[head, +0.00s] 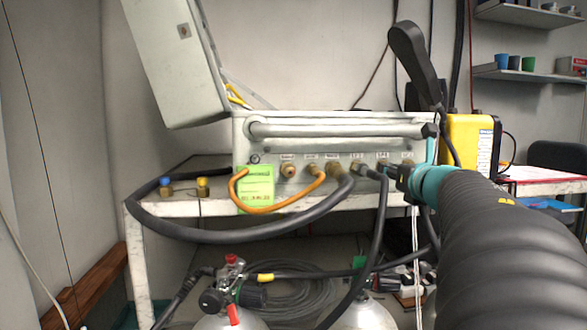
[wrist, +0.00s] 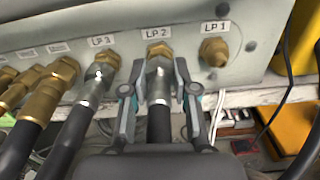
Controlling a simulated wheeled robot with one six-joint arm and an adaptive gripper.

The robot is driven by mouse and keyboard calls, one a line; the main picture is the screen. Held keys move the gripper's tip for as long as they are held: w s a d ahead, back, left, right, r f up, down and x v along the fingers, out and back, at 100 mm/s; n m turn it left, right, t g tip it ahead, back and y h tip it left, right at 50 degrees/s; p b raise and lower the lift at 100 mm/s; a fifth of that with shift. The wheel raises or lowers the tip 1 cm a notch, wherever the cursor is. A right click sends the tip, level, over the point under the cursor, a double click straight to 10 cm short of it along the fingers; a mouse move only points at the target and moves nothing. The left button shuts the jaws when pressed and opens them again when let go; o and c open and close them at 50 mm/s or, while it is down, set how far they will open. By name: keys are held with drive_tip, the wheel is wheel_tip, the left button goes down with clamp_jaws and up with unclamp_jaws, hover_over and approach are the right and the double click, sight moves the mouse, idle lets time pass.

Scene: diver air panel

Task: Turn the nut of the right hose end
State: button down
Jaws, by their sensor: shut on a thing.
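The right hose end (wrist: 159,88) is a silver fitting with a nut on a black hose, joined to the port labelled LP 2 on the grey panel (wrist: 185,42) in the wrist view. My gripper (wrist: 159,94) has one finger on each side of it and is shut on its nut. The fingers hide part of the nut's sides. In the head view my gripper (head: 398,178) is at the right end of the panel front, and my arm hides part of that area. The LP 1 port (wrist: 214,51), a bare brass fitting, is just right of my gripper.
Another silver hose end (wrist: 98,82) at LP 3 stands close on the left, with brass hose ends (wrist: 45,92) beyond it. A yellow case (head: 470,140) is right of the panel. Gas cylinders (head: 230,315) stand below the bench (head: 137,215).

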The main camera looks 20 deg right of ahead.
drive_tip(key=shift+m+p, duration=0.3)
drive_tip(key=shift+m, duration=0.3)
drive_tip(key=m+p, duration=0.2)
drive_tip(key=m, duration=0.1)
drive_tip(key=shift+r+m+y, duration=0.1)
drive_tip(key=shift+m+y, duration=0.2)
drive_tip(key=m+p, duration=0.3)
drive_tip(key=m, duration=0.3)
drive_tip(key=shift+d, duration=0.1)
drive_tip(key=m+p, duration=0.3)
drive_tip(key=m, duration=0.2)
drive_tip(key=shift+t, duration=0.4)
drive_tip(key=m, duration=0.2)
drive_tip(key=m+p, duration=0.1)
drive_tip(key=m, duration=0.1)
drive_tip(key=m+p, duration=0.1)
drive_tip(key=m, duration=0.1)
drive_tip(key=shift+f+m, duration=0.3)
drive_tip(key=shift+f, duration=0.05)
drive_tip(key=shift+p, duration=0.3)
drive_tip(key=c, duration=0.9)
unclamp_jaws()
drive_tip(key=shift+r, duration=0.1)
